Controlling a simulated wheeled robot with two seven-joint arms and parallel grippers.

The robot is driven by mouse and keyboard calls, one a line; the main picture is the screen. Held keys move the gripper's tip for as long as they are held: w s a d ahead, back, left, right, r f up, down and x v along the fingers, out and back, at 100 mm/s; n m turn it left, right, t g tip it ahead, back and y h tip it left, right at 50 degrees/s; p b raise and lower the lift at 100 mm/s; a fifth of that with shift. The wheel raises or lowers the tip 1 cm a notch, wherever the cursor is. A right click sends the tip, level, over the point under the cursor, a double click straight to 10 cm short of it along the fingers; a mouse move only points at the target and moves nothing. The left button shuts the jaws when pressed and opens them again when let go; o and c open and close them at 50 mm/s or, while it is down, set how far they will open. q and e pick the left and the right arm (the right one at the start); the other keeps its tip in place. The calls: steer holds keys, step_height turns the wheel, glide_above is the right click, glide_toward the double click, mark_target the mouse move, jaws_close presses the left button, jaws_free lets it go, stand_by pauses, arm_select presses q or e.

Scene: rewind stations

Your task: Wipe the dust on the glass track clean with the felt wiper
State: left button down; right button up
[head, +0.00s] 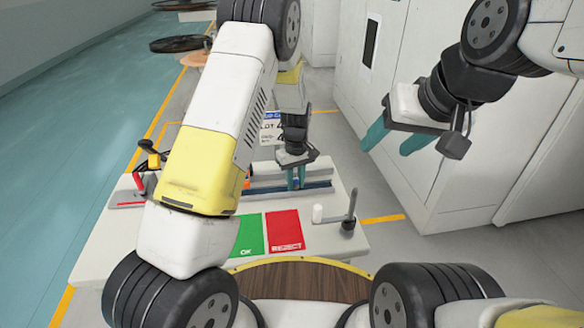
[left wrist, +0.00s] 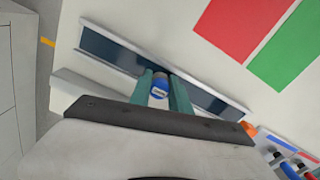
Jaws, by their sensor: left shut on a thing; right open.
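The glass track (left wrist: 112,52) is a long dark strip in a pale metal channel, running diagonally in the left wrist view. In the head view the track (head: 262,190) lies across the bench, partly hidden by my left arm. My left gripper also shows in the head view (head: 297,184). No dust can be made out. My right gripper (head: 390,142) is open and empty, right of the bench.
A green mat (head: 250,236) and a red mat (head: 284,230) lie on the bench in front of the track. A red-handled device (head: 139,184) is at left. White cabinets (head: 440,130) stand behind my right gripper.

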mark_target(316, 187)
arm_select(q)
steer(key=shift+w+d, duration=0.2)
steer(key=shift+d, duration=0.95)
steer(key=shift+w+d, duration=0.15)
steer(key=shift+d, duration=1.05)
steer(key=shift+w+d, duration=0.2)
steer(key=shift+d, duration=0.95)
steer(key=shift+f, duration=0.1)
steer(key=shift+a, duration=0.15)
